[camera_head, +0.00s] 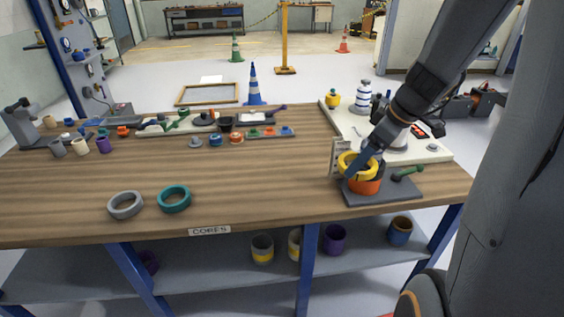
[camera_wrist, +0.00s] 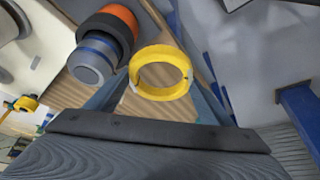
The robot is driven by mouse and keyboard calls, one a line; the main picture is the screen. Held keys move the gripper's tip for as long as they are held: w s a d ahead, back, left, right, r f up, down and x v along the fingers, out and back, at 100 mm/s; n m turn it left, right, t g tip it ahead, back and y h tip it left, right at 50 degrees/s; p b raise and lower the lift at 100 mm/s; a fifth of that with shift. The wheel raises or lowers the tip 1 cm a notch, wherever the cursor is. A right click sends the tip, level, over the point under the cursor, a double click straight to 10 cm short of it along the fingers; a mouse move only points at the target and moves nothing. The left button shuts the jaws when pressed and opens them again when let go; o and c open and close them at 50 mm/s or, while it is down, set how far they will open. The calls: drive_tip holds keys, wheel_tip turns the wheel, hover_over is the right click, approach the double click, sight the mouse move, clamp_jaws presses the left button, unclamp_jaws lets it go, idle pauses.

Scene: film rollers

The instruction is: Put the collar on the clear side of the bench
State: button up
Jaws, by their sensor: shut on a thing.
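The collar looks to be a yellow ring (camera_head: 348,172). It also shows in the wrist view (camera_wrist: 163,92), its open hole facing the camera. My gripper (camera_head: 361,161) is shut on it, with blue-grey fingers on either side of the ring. In the head view the ring appears above or in front of an orange-banded part on a dark grey plate (camera_head: 400,190) at the right of the bench (camera_head: 260,190). In the wrist view an orange, black and grey roller (camera_wrist: 92,65) stands apart, up and left of the ring. The ring's height is hard to tell.
A grey ring (camera_head: 125,213) and a teal ring (camera_head: 174,206) lie at the front left. The middle of the bench is bare wood. Several small parts and trays line the back. A green-handled tool (camera_head: 408,171) lies on the plate. A pale board (camera_head: 436,152) is behind.

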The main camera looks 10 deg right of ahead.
drive_tip(key=w+a+f+m+h, duration=0.1)
drive_tip(key=a+f+m, duration=0.1)
drive_tip(key=a+f, duration=0.1)
drive_tip(key=w+a+f+m+h, duration=0.1)
drive_tip(key=a+f+m, duration=0.2)
drive_tip(key=a, duration=0.2)
drive_tip(key=w+a+f+m+h, duration=0.1)
drive_tip(key=a+f+m, duration=0.2)
drive_tip(key=a+f, duration=0.1)
drive_tip(key=shift+a+t, duration=0.35)
drive_tip(key=shift+t, duration=0.05)
drive_tip(key=shift+w+a+f, duration=0.1)
drive_tip(key=shift+w+f, duration=0.1)
drive_tip(key=shift+a, duration=0.15)
